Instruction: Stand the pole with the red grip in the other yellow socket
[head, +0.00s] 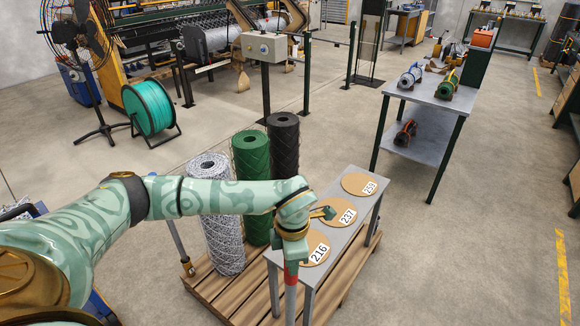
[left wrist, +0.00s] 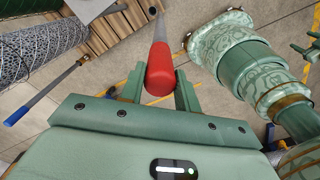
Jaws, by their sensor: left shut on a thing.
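My left gripper (head: 291,266) is shut on the red grip (head: 291,278) of a grey pole, in front of the narrow grey bench. In the left wrist view the red grip (left wrist: 160,72) sits between the two fingers, and the grey shaft runs away from it. A second pole with a blue grip (head: 152,175) stands left of the mesh rolls. Its foot is in a small yellowish socket (head: 188,269) at the pallet's left edge. The other socket is not clearly seen. Green finger-like parts show at the left wrist view's right edge; I cannot tell their state.
The grey bench (head: 338,207) with round plates 216, 237 and 253 stands right of the gripper. Silver (head: 220,225), green (head: 251,180) and black (head: 284,140) mesh rolls stand on the wooden pallet (head: 222,296). Open floor lies to the right.

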